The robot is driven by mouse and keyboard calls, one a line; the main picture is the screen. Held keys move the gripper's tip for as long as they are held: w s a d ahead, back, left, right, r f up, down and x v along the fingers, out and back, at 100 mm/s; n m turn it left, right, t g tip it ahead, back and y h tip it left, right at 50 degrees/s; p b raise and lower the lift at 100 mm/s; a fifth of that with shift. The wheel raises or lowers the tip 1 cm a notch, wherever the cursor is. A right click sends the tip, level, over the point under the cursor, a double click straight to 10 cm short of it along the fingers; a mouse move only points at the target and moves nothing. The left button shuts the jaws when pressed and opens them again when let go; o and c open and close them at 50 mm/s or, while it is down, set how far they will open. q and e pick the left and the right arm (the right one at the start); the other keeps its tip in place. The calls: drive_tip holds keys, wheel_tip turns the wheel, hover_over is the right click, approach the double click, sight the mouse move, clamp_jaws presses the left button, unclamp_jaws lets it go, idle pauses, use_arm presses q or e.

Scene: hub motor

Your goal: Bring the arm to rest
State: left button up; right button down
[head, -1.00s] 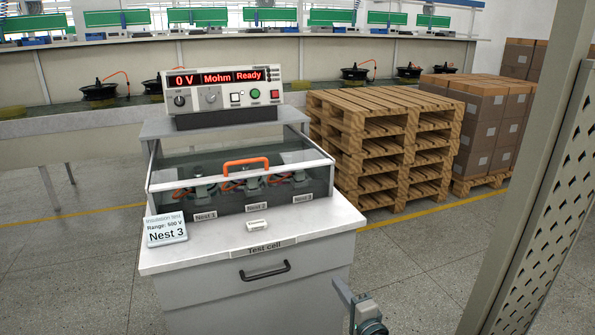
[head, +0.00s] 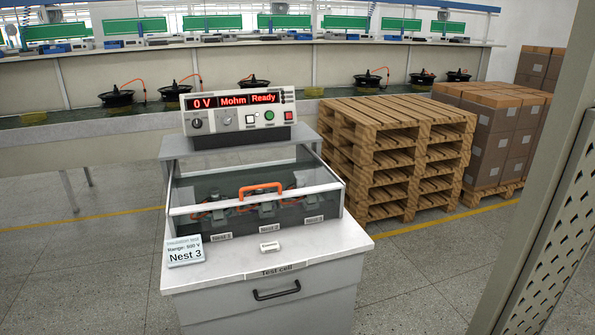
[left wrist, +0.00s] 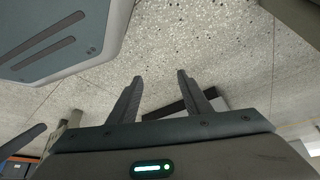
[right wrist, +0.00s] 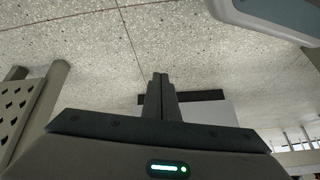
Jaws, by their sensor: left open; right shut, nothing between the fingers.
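Neither gripper shows in the head view. In the left wrist view my left gripper (left wrist: 160,84) has its two dark fingers spread apart, with nothing between them and speckled floor beyond. In the right wrist view my right gripper (right wrist: 160,76) has its two fingers pressed together, with nothing held. In the head view the test cell (head: 265,275) stands ahead with its clear lid with an orange handle (head: 261,187) down over the nests. The tester display (head: 235,101) on top reads 0 V, Mohm, Ready.
A card marked Nest 3 (head: 185,252) stands at the cell's front left, and a small label (head: 270,246) lies on its top. Stacked wooden pallets (head: 395,155) and boxes (head: 500,135) stand to the right. A long bench (head: 60,125) holds several motors behind. A perforated post (head: 550,220) is at right.

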drive_tip(key=s+f+n+g, duration=0.1)
drive_tip(key=s, duration=0.5)
drive_tip(key=shift+d+f+n, duration=0.3)
drive_tip(key=shift+d+n, duration=0.1)
drive_tip(key=shift+w, duration=0.1)
idle(0.5)
